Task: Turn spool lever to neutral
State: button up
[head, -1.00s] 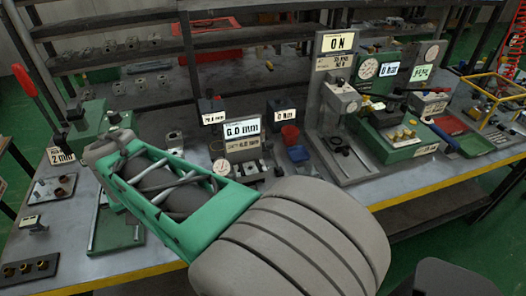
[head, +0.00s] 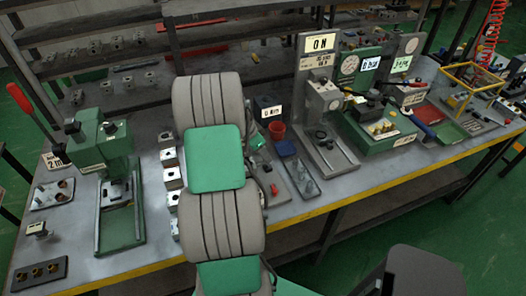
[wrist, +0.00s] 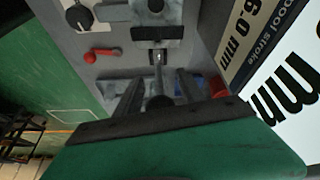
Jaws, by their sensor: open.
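In the wrist view, a slim metal lever (wrist: 158,66) with a dark round knob (wrist: 160,103) stands out from a slot in a grey valve block (wrist: 113,72). I take it to be the spool lever. My gripper (wrist: 160,80) is open, with one dark finger on each side of the lever. I cannot tell whether either finger touches it. In the head view, my arm hides my gripper and most of this station.
A small red-handled lever (wrist: 102,53) and a black knob (wrist: 80,16) sit on the block near the spool lever. In the head view, a green press (head: 103,150) stands left of my arm.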

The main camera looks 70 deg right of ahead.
jog(key=shift+s+d+f, duration=0.1)
jog(key=shift+f, duration=0.3)
grip_shut()
dwell(1.2)
